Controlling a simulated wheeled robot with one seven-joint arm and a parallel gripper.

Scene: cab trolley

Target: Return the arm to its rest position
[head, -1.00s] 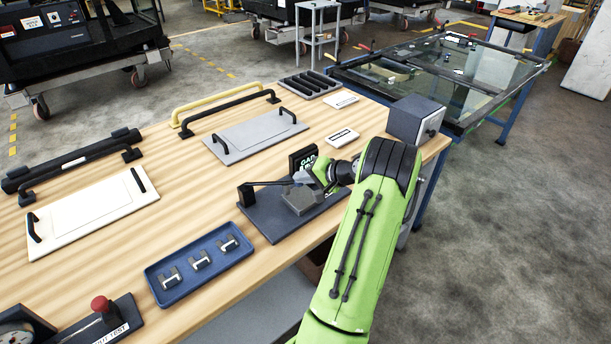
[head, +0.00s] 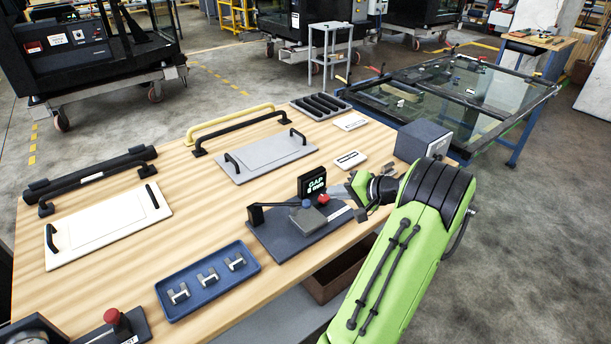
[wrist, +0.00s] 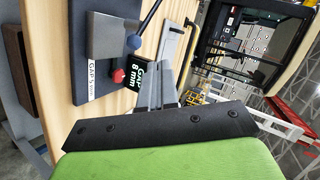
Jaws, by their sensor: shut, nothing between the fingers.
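My green arm reaches in from the lower right of the head view. My gripper (head: 343,191) is shut and empty, raised just to the right of the gap gauge. In the wrist view its grey fingers (wrist: 156,82) are together, in front of the small display. The gap gauge has a dark base plate (head: 276,236), a lever arm, a blue knob (head: 306,204) and a red knob (head: 323,199). Its black display (head: 312,183) reads "GAP 8 mm" in the wrist view. No contact between gripper and gauge is visible.
A blue tray (head: 208,284) with several metal clips lies left of the gauge. A grey box (head: 422,141) stands at the bench's right corner, close to my arm. Handled panels (head: 262,160) lie farther back. A glass-topped table (head: 450,95) stands behind; floor at right is clear.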

